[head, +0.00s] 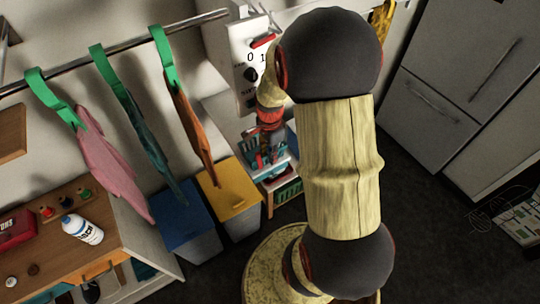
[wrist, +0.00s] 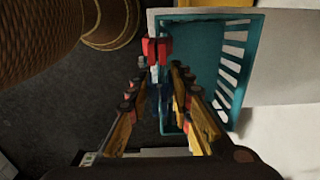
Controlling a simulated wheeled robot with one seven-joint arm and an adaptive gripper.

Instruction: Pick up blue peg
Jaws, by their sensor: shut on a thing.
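My gripper (wrist: 158,52) points down at the teal basket (wrist: 258,30) in the wrist view, with its red fingertips close together near the basket's left rim. A narrow, dark blue thing, which looks like the blue peg (wrist: 165,88), shows between the yellow fingers. The gripper is shut on it, though its outline is dim and partly hidden. In the head view my gripper (head: 264,160) is small and far down, at the teal basket, beside the white cabinet. The peg cannot be made out there.
A yellow-lidded bin (head: 228,188) and a blue-lidded bin (head: 180,215) stand left of the basket. Cloths hang on a rail (head: 120,47) by green clips. A wooden counter (head: 75,262) holds a white bottle (head: 82,229).

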